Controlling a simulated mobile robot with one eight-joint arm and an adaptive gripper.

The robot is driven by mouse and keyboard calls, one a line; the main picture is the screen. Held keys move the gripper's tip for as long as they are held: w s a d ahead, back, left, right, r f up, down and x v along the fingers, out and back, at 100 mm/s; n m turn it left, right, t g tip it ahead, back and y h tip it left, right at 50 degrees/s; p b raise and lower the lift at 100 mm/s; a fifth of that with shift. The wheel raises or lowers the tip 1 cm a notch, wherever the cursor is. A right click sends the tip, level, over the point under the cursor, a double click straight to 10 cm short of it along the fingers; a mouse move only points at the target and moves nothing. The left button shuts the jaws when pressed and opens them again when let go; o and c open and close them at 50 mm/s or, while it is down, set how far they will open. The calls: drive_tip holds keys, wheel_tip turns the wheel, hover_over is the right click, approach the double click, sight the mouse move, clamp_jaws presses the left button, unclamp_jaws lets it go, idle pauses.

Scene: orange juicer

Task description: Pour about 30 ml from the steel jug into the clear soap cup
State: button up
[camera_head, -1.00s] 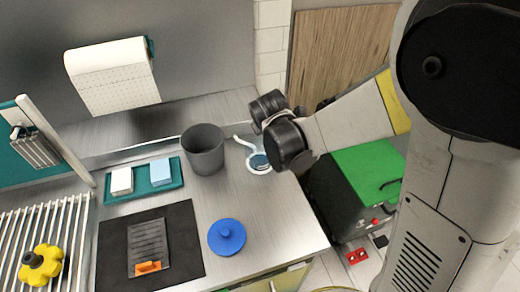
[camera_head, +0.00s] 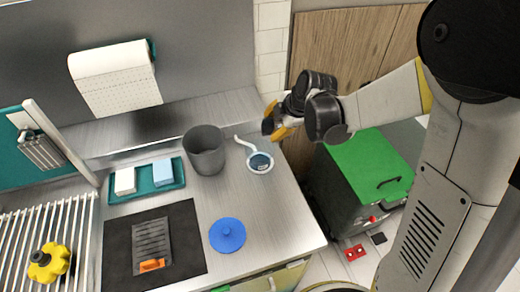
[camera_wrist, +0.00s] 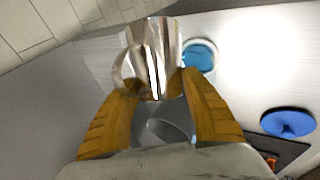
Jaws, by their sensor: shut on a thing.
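The steel jug (camera_wrist: 150,55) is shiny and shows between my yellow fingers in the wrist view. My gripper (camera_wrist: 152,88) is shut on it. Whether the jug holds liquid is hidden.
A grey bin (camera_head: 205,151) stands left of the cup. A blue lid (camera_head: 227,235), a dark mat (camera_head: 184,212) and a teal tray (camera_head: 145,190) lie on the counter. A green-topped box (camera_head: 366,172) stands beyond its right edge.

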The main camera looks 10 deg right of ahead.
drive_tip(key=shift+d+f+y, duration=0.15)
drive_tip(key=shift+f+y, duration=0.1)
drive_tip(key=shift+y, duration=0.35)
drive_tip(key=shift+w+d+r+m+g+y+b, duration=0.15)
drive_tip(key=shift+r+m+g+y+b, duration=0.45)
drive_tip(key=shift+y, duration=0.5)
drive_tip(key=d+y+b, duration=0.1)
drive_tip(key=w+d+g+y+b, duration=0.1)
drive_tip(key=y+b, duration=0.1)
drive_tip(key=shift+d+m+b, duration=0.1)
drive_tip(key=shift+m+b, duration=0.2)
drive_tip(key=shift+m, duration=0.1)
drive_tip(key=d+y+b, duration=0.1)
drive_tip(key=b, duration=0.1)
drive_tip(key=f+m+y+b, duration=0.1)
drive_tip(key=b, duration=0.1)
drive_tip(key=shift+w+d+g+y, duration=0.3)
drive_tip(key=shift+d, duration=0.05)
drive_tip(key=shift+w+d+y+b, duration=0.1)
drive_tip(key=shift+d+y+b, duration=0.15)
drive_tip(key=shift+y+b, duration=0.4)
drive_tip(key=shift+r, duration=0.1)
